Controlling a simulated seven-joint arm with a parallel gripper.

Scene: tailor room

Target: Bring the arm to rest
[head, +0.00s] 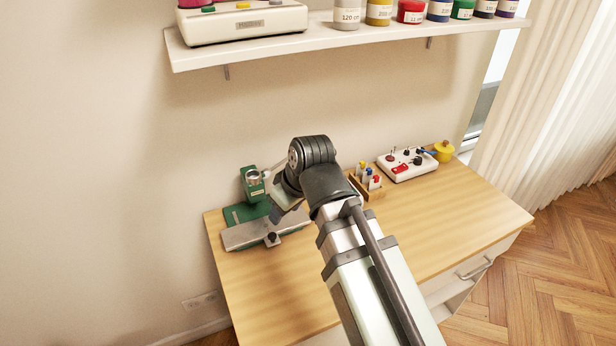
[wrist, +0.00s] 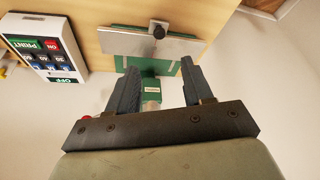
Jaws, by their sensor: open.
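My arm (head: 365,265) reaches in from the bottom right over the desk in the head view, its dark wrist joint bent down to the left. My gripper (wrist: 158,68) is open in the wrist view, with two grey fingers apart and nothing clamped between them. A green device with a metal plate (head: 262,231) lies at the left of the desk, close to the gripper end of the arm. Its metal plate (wrist: 155,45) also shows beyond the fingertips, and a small green block (wrist: 150,88) shows between the fingers. The arm hides part of the desk.
A wooden holder with small bottles (head: 367,182), a white control box (head: 408,164) and a yellow pot (head: 444,150) stand behind the arm. A wall shelf (head: 350,38) with jars hangs above. The desk's front left (head: 265,300) is clear. A keypad box (wrist: 48,60) shows in the wrist view.

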